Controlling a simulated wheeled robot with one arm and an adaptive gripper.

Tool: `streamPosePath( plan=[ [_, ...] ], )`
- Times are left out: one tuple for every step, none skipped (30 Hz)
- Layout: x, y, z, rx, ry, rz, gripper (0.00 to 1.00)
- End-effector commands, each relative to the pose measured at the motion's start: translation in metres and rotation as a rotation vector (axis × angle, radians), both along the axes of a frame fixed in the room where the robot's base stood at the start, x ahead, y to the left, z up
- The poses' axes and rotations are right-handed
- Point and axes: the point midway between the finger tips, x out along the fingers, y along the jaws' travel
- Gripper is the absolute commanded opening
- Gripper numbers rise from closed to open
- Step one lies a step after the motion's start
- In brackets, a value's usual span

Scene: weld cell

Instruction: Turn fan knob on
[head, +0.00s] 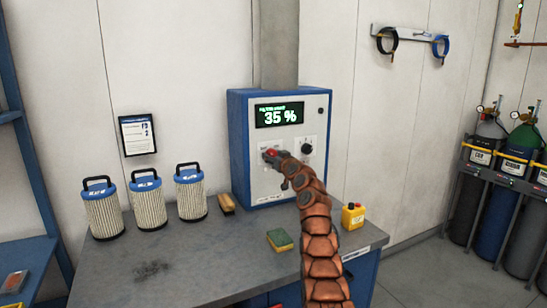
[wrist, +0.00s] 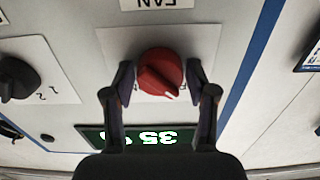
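The red fan knob (wrist: 160,73) with a white pointer mark sits on a pale plate on the control box (head: 237,140). An upside-down FAN label (wrist: 158,4) shows by it in the wrist view. My gripper (wrist: 160,76) has one finger on each side of the knob, and both fingertips appear to touch it. In the head view my gripper (head: 273,156) is at the left knob and covers much of it. The box's display (head: 279,115) reads 35 %.
A black knob (head: 307,146) is to the right of the fan knob. Gas cylinders (head: 487,185) stand at the far right.

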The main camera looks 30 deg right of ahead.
Motion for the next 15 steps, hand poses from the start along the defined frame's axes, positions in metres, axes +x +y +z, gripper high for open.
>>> streamPosePath(
  plan=[
    [0.0000, -0.0001, 0.0000, 0.000, 0.000, 0.000, 0.48],
    [0.0000, -0.0001, 0.0000, 0.000, 0.000, 0.000, 0.45],
    [0.0000, -0.0001, 0.0000, 0.000, 0.000, 0.000, 0.41],
    [0.0000, -0.0001, 0.0000, 0.000, 0.000, 0.000, 0.38],
    [0.0000, -0.0001, 0.0001, 0.000, 0.000, 0.000, 0.35],
    [0.0000, -0.0001, 0.0001, 0.000, 0.000, 0.000, 0.31],
    [0.0000, -0.0001, 0.0001, 0.000, 0.000, 0.000, 0.28],
    [0.0000, -0.0001, 0.0001, 0.000, 0.000, 0.000, 0.24],
    [0.0000, -0.0001, 0.0001, 0.000, 0.000, 0.000, 0.20],
    [0.0000, -0.0001, 0.0001, 0.000, 0.000, 0.000, 0.17],
    [0.0000, -0.0001, 0.0001, 0.000, 0.000, 0.000, 0.14],
    [-0.0001, -0.0001, 0.0002, 0.000, 0.000, 0.000, 0.14],
    [-0.0001, -0.0001, 0.0002, 0.000, 0.000, 0.000, 0.14],
    [-0.0001, -0.0001, 0.0001, 0.001, 0.000, 0.000, 0.14],
    [0.0000, -0.0001, -0.0002, 0.004, 0.000, 0.000, 0.14]
  ],
)
